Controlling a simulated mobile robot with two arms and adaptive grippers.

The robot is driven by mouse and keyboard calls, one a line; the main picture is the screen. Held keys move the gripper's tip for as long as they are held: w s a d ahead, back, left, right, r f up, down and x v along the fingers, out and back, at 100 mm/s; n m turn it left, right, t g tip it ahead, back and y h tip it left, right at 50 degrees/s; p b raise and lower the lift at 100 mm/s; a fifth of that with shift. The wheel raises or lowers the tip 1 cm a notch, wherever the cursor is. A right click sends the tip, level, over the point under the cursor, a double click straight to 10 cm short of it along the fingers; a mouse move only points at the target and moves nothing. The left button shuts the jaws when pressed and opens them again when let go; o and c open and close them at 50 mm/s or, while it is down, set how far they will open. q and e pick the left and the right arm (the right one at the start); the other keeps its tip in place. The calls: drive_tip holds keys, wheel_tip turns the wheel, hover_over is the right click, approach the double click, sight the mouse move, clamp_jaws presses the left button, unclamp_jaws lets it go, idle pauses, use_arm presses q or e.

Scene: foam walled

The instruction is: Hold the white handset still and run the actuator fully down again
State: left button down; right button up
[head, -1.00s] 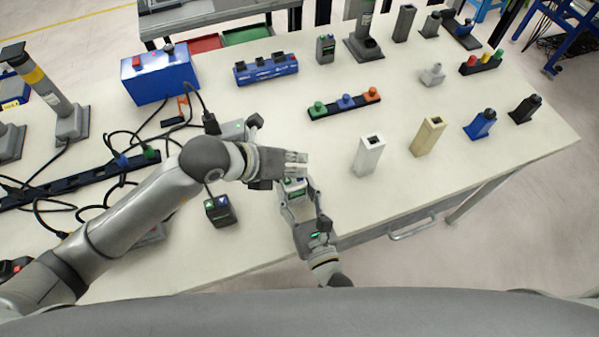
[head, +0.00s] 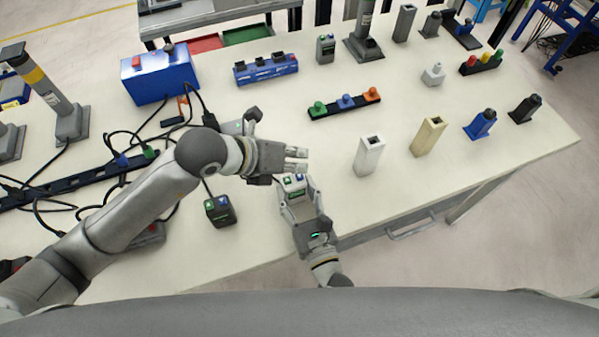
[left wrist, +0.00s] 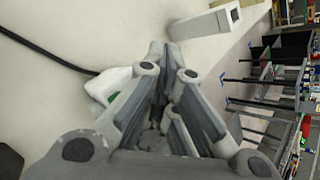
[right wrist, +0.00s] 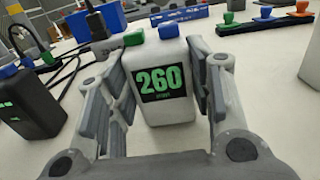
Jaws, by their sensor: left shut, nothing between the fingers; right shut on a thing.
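The white handset (head: 295,190) stands near the front of the table between the fingers of my right gripper (head: 298,192). In the right wrist view the handset (right wrist: 172,112) is upright, with a green and a blue button on top and a display reading 260. My right gripper is shut on its sides. My left gripper (head: 298,160) is shut and empty, just behind and above the handset's top. In the left wrist view its closed fingers partly hide the handset (left wrist: 108,84). Grey columns stand at the left (head: 42,82) and back (head: 364,22); I cannot tell which is the actuator.
A dark two-button box (head: 220,210) stands left of the handset. A blue box (head: 160,75), loose black cables and a long dark strip (head: 70,183) crowd the left. White (head: 369,157) and beige (head: 428,137) blocks stand to the right. The table's front edge is close.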

sight(297, 174)
use_arm(q)
wheel_tip(297, 174, up, 5)
idle(0.5)
idle(0.5)
use_arm(e)
drive_tip(key=o, duration=1.2)
drive_tip(key=shift+c, duration=0.2)
